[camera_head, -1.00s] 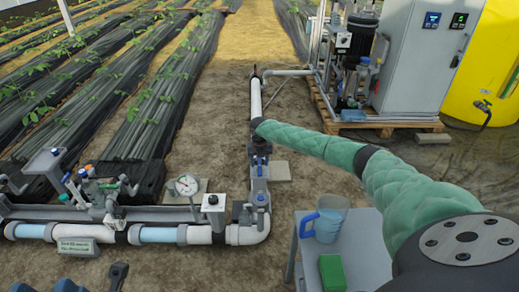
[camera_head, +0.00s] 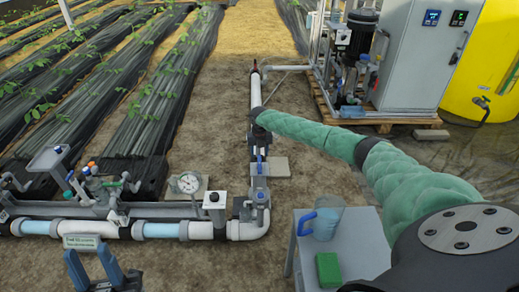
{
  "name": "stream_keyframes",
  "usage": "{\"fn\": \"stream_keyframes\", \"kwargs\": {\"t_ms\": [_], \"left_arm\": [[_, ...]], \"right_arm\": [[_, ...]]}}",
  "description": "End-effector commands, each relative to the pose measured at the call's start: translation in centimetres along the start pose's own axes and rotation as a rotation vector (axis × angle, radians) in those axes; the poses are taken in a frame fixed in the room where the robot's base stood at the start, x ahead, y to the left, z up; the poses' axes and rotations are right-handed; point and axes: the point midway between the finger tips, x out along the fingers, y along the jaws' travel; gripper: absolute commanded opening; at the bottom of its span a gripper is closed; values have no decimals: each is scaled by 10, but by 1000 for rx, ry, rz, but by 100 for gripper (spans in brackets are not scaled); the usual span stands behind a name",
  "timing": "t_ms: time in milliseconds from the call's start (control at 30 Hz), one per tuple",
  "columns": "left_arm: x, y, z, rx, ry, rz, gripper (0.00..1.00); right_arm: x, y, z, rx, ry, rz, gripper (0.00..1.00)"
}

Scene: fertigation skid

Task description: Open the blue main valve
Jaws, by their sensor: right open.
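A blue lever (camera_head: 259,161), upright in the picture, sits on the grey vertical pipe run in the middle of the head view. It appears to be the main valve's handle. My right arm, in a green sleeve, reaches in from the right. Its dark gripper (camera_head: 260,136) is just above the lever, pointing down; I cannot tell whether it touches the lever. Its fingers are small and partly hidden by the wrist. My left gripper (camera_head: 98,266) is at the bottom left, its two dark blue fingers apart and empty, in front of the horizontal pipe.
A pressure gauge (camera_head: 188,182) and small valves stand along the horizontal manifold. A sign (camera_head: 83,242) is in front of it. A grey table (camera_head: 356,245) holds a blue-handled jug (camera_head: 322,222) and a green sponge (camera_head: 328,269), below my right arm. A pump skid stands behind.

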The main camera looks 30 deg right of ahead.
Motion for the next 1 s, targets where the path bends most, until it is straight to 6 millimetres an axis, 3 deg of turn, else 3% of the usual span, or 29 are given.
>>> {"fn": "stream_keyframes", "kwargs": {"t_ms": [633,1000], "left_arm": [[-44,-1,70,-20,-292,-17,36],[-74,0,99,-30,-433,-29,36]], "right_arm": [[-11,0,0,0,0,0,49],[-14,0,0,0,0,0,49]]}}
